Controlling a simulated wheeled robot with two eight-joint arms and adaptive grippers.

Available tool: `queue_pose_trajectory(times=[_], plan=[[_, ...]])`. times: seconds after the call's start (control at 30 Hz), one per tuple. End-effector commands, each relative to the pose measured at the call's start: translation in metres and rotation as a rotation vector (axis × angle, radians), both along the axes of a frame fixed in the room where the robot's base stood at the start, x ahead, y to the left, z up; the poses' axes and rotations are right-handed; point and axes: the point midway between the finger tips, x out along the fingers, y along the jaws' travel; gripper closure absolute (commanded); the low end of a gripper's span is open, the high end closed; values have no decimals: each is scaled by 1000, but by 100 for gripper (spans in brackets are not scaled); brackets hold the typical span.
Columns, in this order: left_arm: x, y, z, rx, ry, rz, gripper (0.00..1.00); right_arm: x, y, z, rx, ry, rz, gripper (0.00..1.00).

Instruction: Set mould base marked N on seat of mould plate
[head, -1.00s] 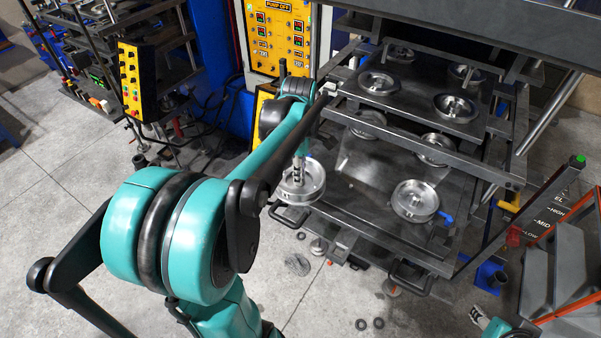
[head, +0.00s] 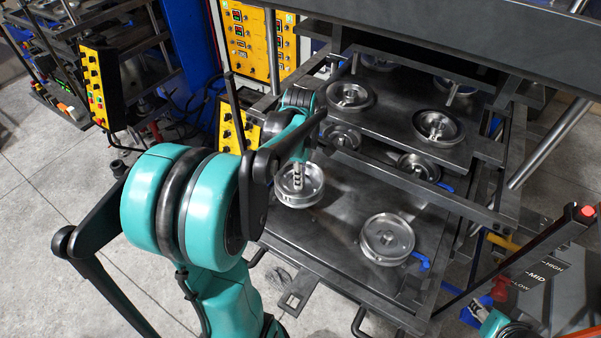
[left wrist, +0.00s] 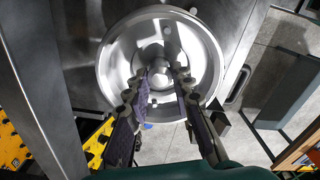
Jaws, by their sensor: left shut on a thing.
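My left gripper (head: 298,178) is shut on the central knob of a round silver mould base (head: 301,196). The base looks roughly level, over the left part of the lower mould plate (head: 325,233); I cannot tell whether it touches. In the left wrist view, the two fingers (left wrist: 163,75) are on either side of the knob, and the base's rim (left wrist: 108,65) shows around them. Another round metal mould piece (head: 387,239) is on the plate's right part. No letter N is readable, and the seat under the held base is hidden. My right gripper is not visible.
An upper plate (head: 390,100) with several round mould parts is behind and above the lower plate. A dark press beam (head: 440,45) crosses the top. A lever with a red knob (head: 588,211) stands at right. The plate's middle is clear.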

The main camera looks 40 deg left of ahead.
Motion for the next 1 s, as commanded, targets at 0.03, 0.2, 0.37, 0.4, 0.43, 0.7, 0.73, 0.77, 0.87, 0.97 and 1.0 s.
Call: queue_pose_trajectory(times=[0.03, 0.2, 0.37, 0.4, 0.43, 0.7, 0.73, 0.77, 0.87, 0.97, 1.0], plan=[[0, 0, -3, 0, 0, 0, 100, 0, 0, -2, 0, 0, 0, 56], [0, 0, -12, 0, 0, 0, 100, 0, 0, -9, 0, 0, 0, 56], [0, 0, -24, 0, 0, 0, 100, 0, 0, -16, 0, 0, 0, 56], [0, 0, -26, 0, 0, 0, 100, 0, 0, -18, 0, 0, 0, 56], [0, 0, -29, 0, 0, 0, 100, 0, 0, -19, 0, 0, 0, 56], [0, 0, -48, 0, 0, 0, 100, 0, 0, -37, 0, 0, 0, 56], [0, 0, -50, 0, 0, 0, 100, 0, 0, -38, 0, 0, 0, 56], [0, 0, -52, 0, 0, 0, 100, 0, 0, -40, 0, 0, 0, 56], [0, 0, -56, 0, 0, 0, 100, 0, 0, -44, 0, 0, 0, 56], [0, 0, -58, 0, 0, 0, 100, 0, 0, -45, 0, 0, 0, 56], [0, 0, -58, 0, 0, 0, 100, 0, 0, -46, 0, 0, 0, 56]])
